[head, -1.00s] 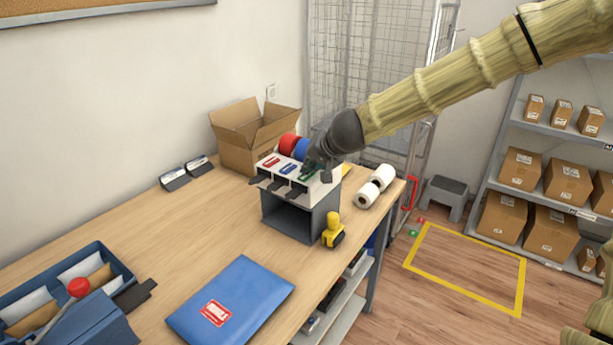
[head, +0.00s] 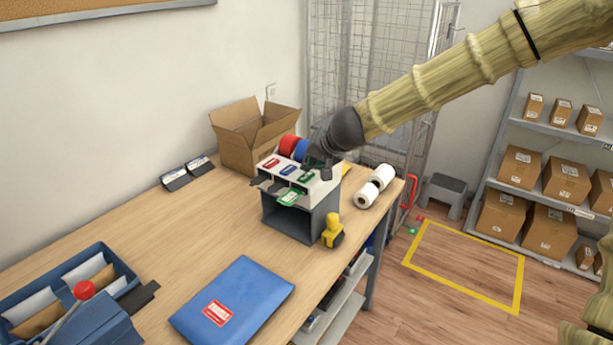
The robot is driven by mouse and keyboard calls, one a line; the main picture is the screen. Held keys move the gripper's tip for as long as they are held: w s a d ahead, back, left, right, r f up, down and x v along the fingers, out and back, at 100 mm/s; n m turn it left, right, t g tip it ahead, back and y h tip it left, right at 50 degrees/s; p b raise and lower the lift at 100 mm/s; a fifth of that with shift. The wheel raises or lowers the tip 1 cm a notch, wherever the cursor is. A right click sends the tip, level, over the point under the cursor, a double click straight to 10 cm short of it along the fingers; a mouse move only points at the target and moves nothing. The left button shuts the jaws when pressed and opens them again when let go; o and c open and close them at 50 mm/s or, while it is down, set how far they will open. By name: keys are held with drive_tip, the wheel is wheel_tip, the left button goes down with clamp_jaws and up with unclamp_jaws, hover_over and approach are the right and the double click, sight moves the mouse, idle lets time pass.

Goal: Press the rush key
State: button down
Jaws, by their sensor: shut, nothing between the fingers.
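A grey and white label machine (head: 287,222) stands on the table with a red key (head: 271,163), a blue key (head: 288,170) and a green key (head: 306,177) on its sloped top. Their lettering is too small to read, so I cannot tell which is the rush key. A green label (head: 291,198) sticks out of the front below the keys. My gripper (head: 318,164) is shut and empty, just above and behind the green key. I cannot tell whether its fingertips touch the machine.
Red and blue rolls (head: 293,147) sit behind the machine beside an open carton (head: 250,140). A yellow-and-black tool (head: 332,230) stands close in front, and white rolls (head: 374,187) lie to the right. The table's left middle is clear.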

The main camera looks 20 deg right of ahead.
sight(310, 175)
wheel_tip(310, 175, up, 6)
drive_tip(key=p, duration=0.6)
drive_tip(key=shift+f, duration=0.15)
